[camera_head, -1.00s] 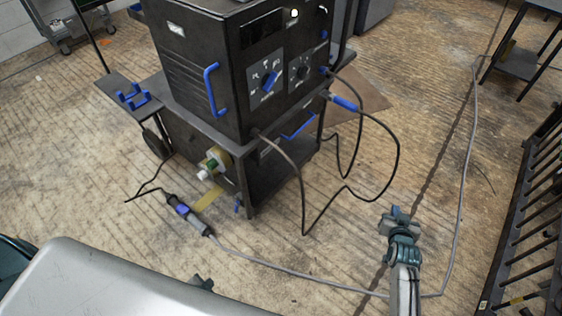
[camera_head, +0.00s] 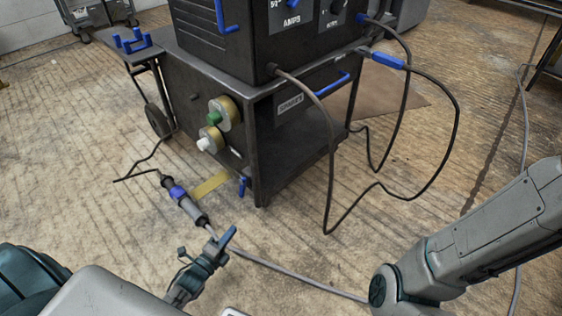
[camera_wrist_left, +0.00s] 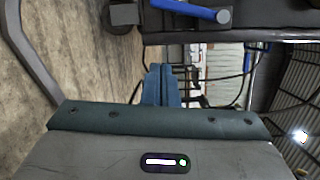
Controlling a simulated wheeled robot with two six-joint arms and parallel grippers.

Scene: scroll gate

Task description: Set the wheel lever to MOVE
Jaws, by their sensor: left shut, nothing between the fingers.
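A small blue lever (camera_head: 244,186) is on the lower front corner of the black welding cart (camera_head: 215,78), close to the floor. I take it for the wheel lever; no MOVE marking is legible. My left gripper (camera_head: 228,237) is below and slightly left of it in the head view, apart from it, with blue fingers pointing up and right. Its fingers (camera_wrist_left: 161,84) are together and empty in the left wrist view. A blue bar with a round end (camera_wrist_left: 192,10) crosses the top there; I cannot tell whether it is the same lever. My right gripper is out of view.
A cable with a grey and blue connector (camera_head: 185,202) lies on the floor just behind my left gripper. Black cables (camera_head: 330,180) loop from the cart's front. Round reels (camera_head: 218,117) are on its side. My right forearm (camera_head: 490,235) fills the lower right.

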